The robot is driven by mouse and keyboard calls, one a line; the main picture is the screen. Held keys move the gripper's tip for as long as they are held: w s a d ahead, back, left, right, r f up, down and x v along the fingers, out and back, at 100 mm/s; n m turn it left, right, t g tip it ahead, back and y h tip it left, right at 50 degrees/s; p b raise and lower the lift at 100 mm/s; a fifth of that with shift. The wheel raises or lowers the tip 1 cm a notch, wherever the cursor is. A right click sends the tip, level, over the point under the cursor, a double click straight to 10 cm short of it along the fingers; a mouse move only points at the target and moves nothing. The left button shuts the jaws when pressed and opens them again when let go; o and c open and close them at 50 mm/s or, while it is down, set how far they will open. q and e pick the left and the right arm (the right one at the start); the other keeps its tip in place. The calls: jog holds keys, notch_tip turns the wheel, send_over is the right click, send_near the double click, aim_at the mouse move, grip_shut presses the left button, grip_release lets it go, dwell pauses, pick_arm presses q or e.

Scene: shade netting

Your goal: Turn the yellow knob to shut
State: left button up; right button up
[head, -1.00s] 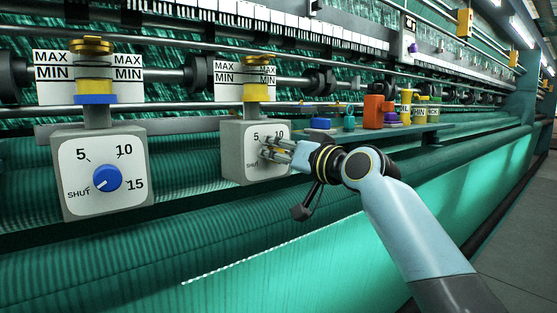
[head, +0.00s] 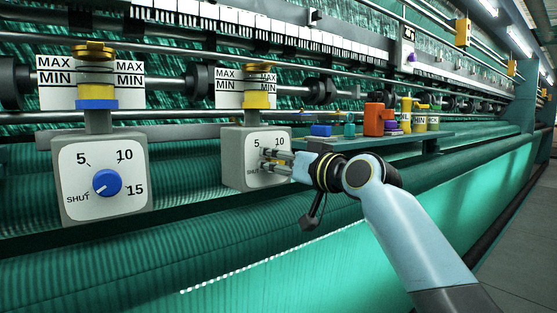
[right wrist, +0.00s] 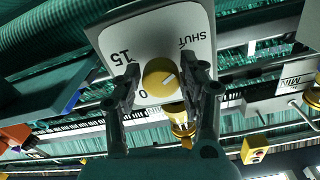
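The yellow knob (right wrist: 159,77) sits on a white dial face (right wrist: 188,20) marked SHUT and 15, with part of another number. Its white pointer line aims right and a little up in the right wrist view, between the SHUT label and the side hidden by a finger. My right gripper (right wrist: 163,75) is open, with one finger on each side of the knob and narrow gaps visible. In the head view my right gripper (head: 268,160) covers the knob on the grey right dial box (head: 232,158). My left gripper is out of view.
A second dial box (head: 70,190) with a blue knob (head: 107,182) stands at left, its pointer towards SHUT. Rails run overhead.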

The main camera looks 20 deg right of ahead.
jog(key=shift+o, duration=1.1)
jog(key=shift+r, duration=0.2)
jog(key=v, duration=1.2)
jog(key=shift+d+f, duration=0.1)
